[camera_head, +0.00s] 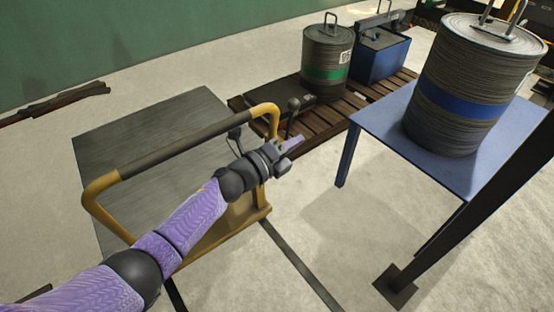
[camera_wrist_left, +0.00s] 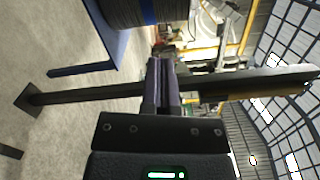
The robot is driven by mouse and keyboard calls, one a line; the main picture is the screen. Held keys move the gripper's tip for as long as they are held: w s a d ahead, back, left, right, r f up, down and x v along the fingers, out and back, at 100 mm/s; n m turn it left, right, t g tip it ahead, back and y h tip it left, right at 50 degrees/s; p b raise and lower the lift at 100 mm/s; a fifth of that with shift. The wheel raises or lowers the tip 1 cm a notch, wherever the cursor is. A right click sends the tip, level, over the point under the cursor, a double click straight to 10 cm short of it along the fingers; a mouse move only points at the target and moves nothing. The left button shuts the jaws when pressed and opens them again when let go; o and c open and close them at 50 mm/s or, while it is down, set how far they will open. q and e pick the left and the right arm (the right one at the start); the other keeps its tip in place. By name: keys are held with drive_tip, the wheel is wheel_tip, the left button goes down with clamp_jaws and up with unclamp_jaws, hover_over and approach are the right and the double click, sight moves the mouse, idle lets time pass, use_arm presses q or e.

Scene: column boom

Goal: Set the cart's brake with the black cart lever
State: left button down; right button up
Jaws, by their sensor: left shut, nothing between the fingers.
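The cart has a flat grey deck (camera_head: 150,130) and a yellow push handle (camera_head: 100,190) with a dark grip bar. A dark lever with a round knob (camera_head: 293,104) shows just beyond the handle's right end; it looks like the black cart lever, but its base is hidden behind my gripper. My left gripper (camera_head: 292,145) is shut and empty, just right of the handle's right upright and below the knob. Contact with the lever cannot be told. In the left wrist view its purple fingers (camera_wrist_left: 162,85) are together, with no lever between them. My right gripper is not in view.
A blue table (camera_head: 378,120) at right carries a large ribbed drum (camera_head: 470,80) with a blue band. A wooden pallet (camera_head: 345,108) behind holds a green-banded drum (camera_head: 326,62) and a blue box (camera_head: 378,58). A dark post (camera_head: 470,215) stands at front right. Floor between is clear.

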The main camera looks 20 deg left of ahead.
use_arm(q)
drive_tip(key=p+v, duration=0.2)
drive_tip(key=v, duration=0.4)
drive_tip(key=shift+s+a, duration=0.2)
drive_tip(key=shift+s, duration=0.1)
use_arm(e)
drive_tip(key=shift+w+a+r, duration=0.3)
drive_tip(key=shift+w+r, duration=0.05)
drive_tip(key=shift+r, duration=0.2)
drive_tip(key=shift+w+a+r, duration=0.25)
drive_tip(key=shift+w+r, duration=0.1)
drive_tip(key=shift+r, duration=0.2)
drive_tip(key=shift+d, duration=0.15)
